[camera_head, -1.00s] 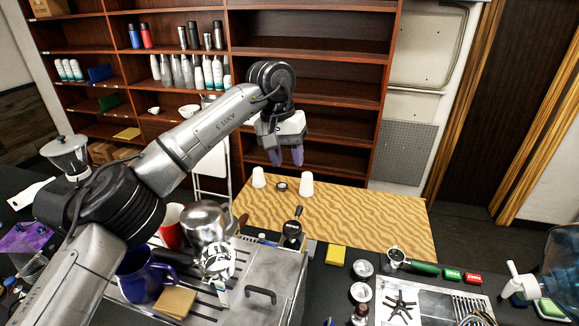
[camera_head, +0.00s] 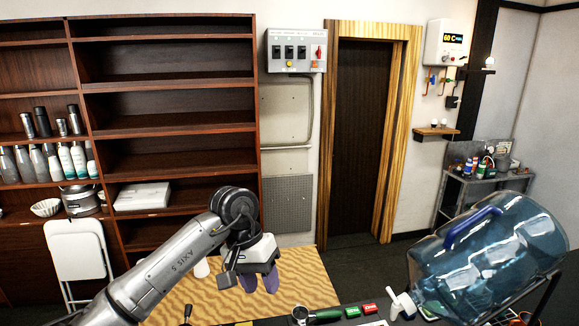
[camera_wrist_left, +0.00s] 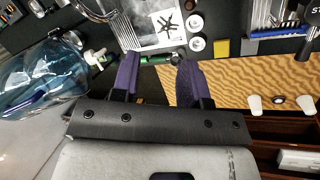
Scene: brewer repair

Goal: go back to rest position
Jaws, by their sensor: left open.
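My left gripper (camera_head: 259,284) shows low in the middle of the head view, its arm coming in from the lower left. Its two purple fingers point down, apart and empty. The fingers also show in the left wrist view (camera_wrist_left: 155,80), spread with nothing held between them. Beyond them in that view lie the dark counter and the wood-grain table. My right gripper is in neither view.
A large blue water bottle (camera_head: 485,258) lies tilted at the right. The wood-grain table (camera_head: 200,295) is below my left gripper. A shelf unit (camera_head: 165,131) stands behind at the left, with a folded white chair (camera_head: 78,255) before it. A portafilter (camera_head: 318,315) lies at the bottom edge.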

